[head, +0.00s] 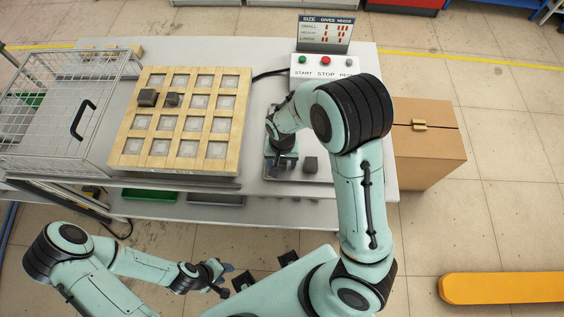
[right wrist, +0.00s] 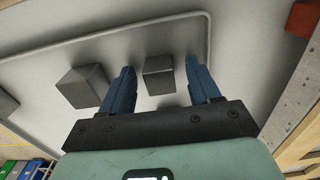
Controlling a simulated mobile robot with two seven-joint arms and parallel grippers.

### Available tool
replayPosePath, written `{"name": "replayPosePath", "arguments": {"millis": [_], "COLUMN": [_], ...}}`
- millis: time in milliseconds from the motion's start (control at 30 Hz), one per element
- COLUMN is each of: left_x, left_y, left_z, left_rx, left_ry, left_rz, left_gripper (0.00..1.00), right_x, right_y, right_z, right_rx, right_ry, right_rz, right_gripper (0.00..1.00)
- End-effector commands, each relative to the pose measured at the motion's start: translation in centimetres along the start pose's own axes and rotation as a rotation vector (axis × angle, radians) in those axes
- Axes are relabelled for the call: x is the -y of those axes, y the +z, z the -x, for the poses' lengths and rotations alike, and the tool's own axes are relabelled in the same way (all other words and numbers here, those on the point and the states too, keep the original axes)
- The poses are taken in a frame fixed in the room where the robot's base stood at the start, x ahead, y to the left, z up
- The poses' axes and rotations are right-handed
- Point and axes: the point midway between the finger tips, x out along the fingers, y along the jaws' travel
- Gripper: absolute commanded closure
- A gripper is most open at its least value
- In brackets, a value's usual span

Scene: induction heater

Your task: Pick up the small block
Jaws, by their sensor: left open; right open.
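The small grey block (right wrist: 159,75) lies on the tray (right wrist: 60,42) in the right wrist view. It sits between the two blue fingers of my right gripper (right wrist: 160,84), with a gap to each finger. A larger grey block (right wrist: 80,84) lies just left of the left finger, outside the jaws. In the head view my right gripper (head: 281,166) is low over the tray, and a dark block (head: 310,164) shows beside it; the small block there is mostly hidden by the gripper. My left gripper (head: 226,280) is open and empty in front of the table.
A wooden grid board (head: 128,128) with two dark blocks (head: 147,97) (head: 171,99) is left of the tray. A wire basket (head: 60,65) stands further left. A button box (head: 325,70) and size sign (head: 325,33) are behind. A cardboard box (head: 428,150) is at right.

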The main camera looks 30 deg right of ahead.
Motion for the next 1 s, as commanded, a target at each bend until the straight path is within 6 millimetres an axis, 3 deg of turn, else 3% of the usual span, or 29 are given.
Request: {"name": "replayPosePath", "arguments": {"millis": [233, 400, 433, 767, 1000], "left_x": [0.0, 0.0, 0.0, -0.1, -0.4], "left_y": [0.0, 0.0, 0.0, -0.1, -0.4], "left_z": [0.0, 0.0, 0.0, 0.1, 0.8], "left_rx": [0.000, 0.000, 0.000, -0.001, -0.006], "left_ry": [0.000, 0.000, 0.000, 0.000, 0.002], "left_rz": [0.000, 0.000, 0.000, 0.000, -0.002], "left_gripper": [0.57, 0.57, 0.57, 0.57, 0.57], "right_x": [0.0, 0.0, 0.0, 0.1, 0.2], "right_y": [0.0, 0.0, 0.0, -0.1, -0.2], "right_z": [-0.1, -0.1, -0.1, 0.3, 3.1], "right_rx": [-0.001, -0.001, -0.001, -0.003, -0.006], "right_ry": [-0.001, -0.001, -0.001, -0.002, -0.006], "right_rz": [0.000, 0.000, 0.001, 0.001, 0.002], "right_gripper": [0.42, 0.97, 1.00, 1.00, 1.00]}}
